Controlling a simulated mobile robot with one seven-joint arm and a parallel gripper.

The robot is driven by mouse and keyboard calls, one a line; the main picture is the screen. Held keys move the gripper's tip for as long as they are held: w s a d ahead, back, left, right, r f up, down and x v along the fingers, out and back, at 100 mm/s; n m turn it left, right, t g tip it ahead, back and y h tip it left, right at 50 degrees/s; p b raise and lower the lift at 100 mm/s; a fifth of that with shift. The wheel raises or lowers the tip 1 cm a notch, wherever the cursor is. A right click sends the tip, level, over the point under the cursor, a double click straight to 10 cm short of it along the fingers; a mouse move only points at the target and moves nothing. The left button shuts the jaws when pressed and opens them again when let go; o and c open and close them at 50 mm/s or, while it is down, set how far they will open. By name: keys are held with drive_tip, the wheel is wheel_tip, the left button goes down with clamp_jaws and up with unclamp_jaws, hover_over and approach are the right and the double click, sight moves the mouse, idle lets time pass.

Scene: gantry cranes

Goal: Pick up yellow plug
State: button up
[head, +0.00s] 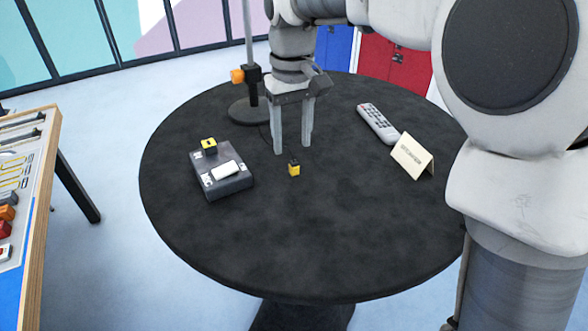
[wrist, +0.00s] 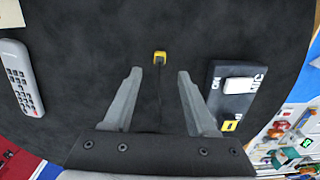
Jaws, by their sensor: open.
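A small yellow plug (head: 294,169) with a dark top sits on the round black table (head: 330,250), near its middle. It also shows in the wrist view (wrist: 160,57), ahead of the fingertips and between their lines, with a thin dark cable running back from it. My gripper (head: 292,150) points down over the table, open and empty, just behind the plug in the head view. Its two fingers also show in the wrist view (wrist: 160,73), apart from the plug.
The dark box carries a white switch (head: 225,170). A stand (head: 249,108) with an orange knob rises behind my gripper. A grey remote (head: 377,123) and a folded cream card (head: 411,155) lie to the right. The table's front is clear.

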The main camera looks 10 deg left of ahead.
sight(294, 162)
drive_tip(key=shift+s+d+f, duration=0.1)
drive_tip(key=shift+s+f, duration=0.05)
drive_tip(key=shift+f, duration=1.2)
drive_tip(key=shift+s+d+f, duration=0.1)
drive_tip(key=shift+f, duration=1.2)
clamp_jaws()
